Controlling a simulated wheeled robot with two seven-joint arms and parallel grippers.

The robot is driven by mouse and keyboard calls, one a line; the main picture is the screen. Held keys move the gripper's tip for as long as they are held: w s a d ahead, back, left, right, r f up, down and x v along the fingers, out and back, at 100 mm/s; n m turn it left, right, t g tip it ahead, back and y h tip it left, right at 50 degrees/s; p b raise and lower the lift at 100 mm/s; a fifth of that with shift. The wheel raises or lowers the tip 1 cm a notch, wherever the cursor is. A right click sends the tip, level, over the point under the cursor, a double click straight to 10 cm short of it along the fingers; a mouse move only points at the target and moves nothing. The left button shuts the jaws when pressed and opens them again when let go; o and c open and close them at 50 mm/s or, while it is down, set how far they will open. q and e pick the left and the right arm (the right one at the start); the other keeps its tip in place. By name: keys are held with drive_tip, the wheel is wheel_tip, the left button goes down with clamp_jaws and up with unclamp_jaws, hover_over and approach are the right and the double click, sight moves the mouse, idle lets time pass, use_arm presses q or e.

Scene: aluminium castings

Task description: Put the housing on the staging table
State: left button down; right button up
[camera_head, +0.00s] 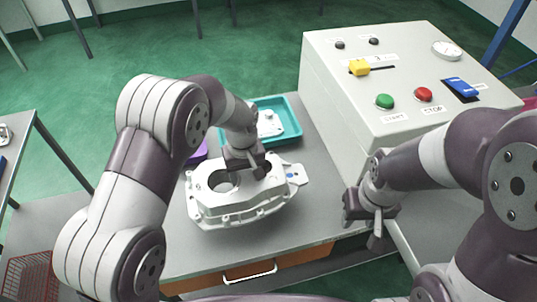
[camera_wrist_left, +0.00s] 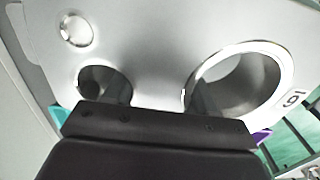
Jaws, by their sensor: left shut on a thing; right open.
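The housing (camera_head: 222,208) is a pale aluminium casting with round openings, over the grey worktop (camera_head: 325,190) in the head view. I cannot tell whether its underside touches the worktop. My left gripper (camera_head: 246,168) is shut on the housing from above. In the left wrist view its fingers (camera_wrist_left: 158,97) reach into two openings in the housing's top face (camera_wrist_left: 155,50), gripping the metal between them. My right gripper (camera_head: 362,224) is open and empty, right of the housing. Which surface is the staging table is not marked; another table (camera_head: 22,128) stands at the left edge.
A teal tray (camera_head: 290,118) holding a pale part (camera_head: 268,124) lies behind the housing. A purple thing (camera_head: 199,153) is partly hidden by my left arm. A control box (camera_head: 340,95) with buttons stands at the right. A red wire basket (camera_head: 30,277) is at lower left.

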use_arm(q)
drive_tip(key=a+f, duration=0.1)
drive_tip(key=s+a+f, duration=0.1)
drive_tip(key=a, duration=0.1)
drive_tip(key=s+a+f, duration=0.1)
drive_tip(key=shift+s+a, duration=0.15)
drive_tip(key=shift+a, duration=0.15)
drive_tip(key=shift+s+f+p, duration=0.1)
drive_tip(key=shift+f+p, duration=0.15)
drive_tip(key=shift+p, duration=0.05)
drive_tip(key=shift+f, duration=1.9)
